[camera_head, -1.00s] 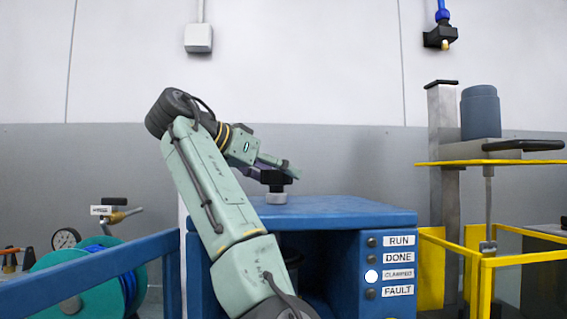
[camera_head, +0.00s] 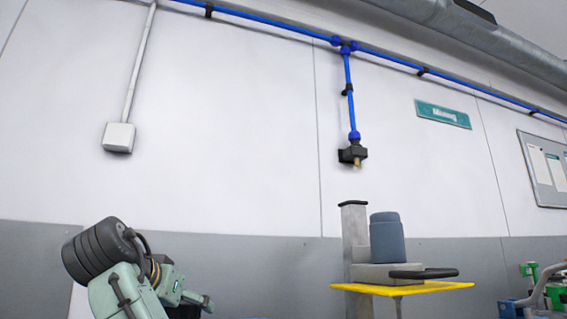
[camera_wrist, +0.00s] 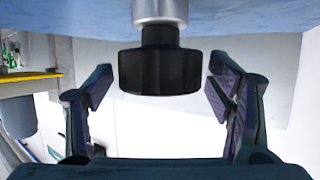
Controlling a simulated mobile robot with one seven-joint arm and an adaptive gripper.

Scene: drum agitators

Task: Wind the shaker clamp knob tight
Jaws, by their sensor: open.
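The black clamp knob (camera_wrist: 160,71) shows in the wrist view, on a silver collar (camera_wrist: 160,10) against a blue surface (camera_wrist: 60,18) at the top of the picture. My gripper (camera_wrist: 161,88) is open, with one finger on each side of the knob. A gap shows between each finger and the knob, so neither visibly touches it. In the head view only the upper part of my arm and part of my gripper (camera_head: 200,303) show at the bottom left.
A post-mounted agitator with a grey-blue motor (camera_head: 387,238) and a yellow guard plate (camera_head: 400,288) stands right of my arm. A blue air line (camera_head: 350,90) with a black fitting (camera_head: 352,153) hangs on the wall above. Green equipment (camera_head: 550,290) is at the far right.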

